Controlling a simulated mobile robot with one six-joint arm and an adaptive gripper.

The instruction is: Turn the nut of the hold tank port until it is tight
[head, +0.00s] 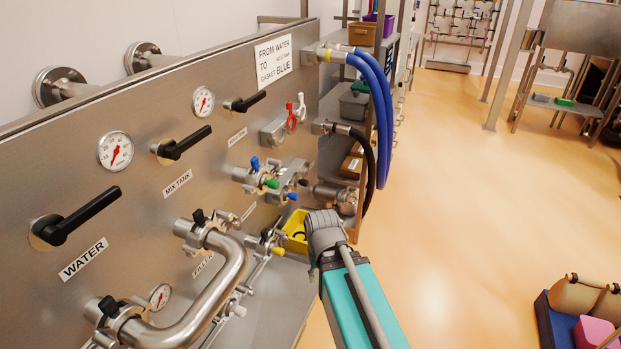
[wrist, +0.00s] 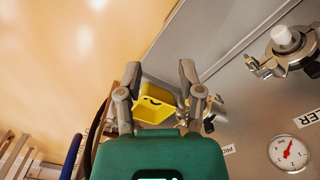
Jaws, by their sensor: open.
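The steel panel (head: 150,120) carries several ports with clamps. One port (head: 248,177) at mid-panel has clamps with blue and green wing nuts; its label is too small to read, so I cannot tell if it is the hold tank port. A bent steel pipe (head: 222,282) joins two clamped ports lower left. In the wrist view my gripper (wrist: 158,76) is open, nothing between its fingers touching them visibly. A yellow bin (wrist: 155,103) shows beyond the fingers. A clamped port with a white knob (wrist: 287,38) is right of them. In the head view my fingers are hidden.
A sign (head: 273,59) names water and a blue gasket. The yellow bin (head: 294,231) is beside my wrist. Blue hoses (head: 380,110) and a black hose (head: 362,145) hang at the panel's right end. The floor (head: 480,200) to the right is mostly clear.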

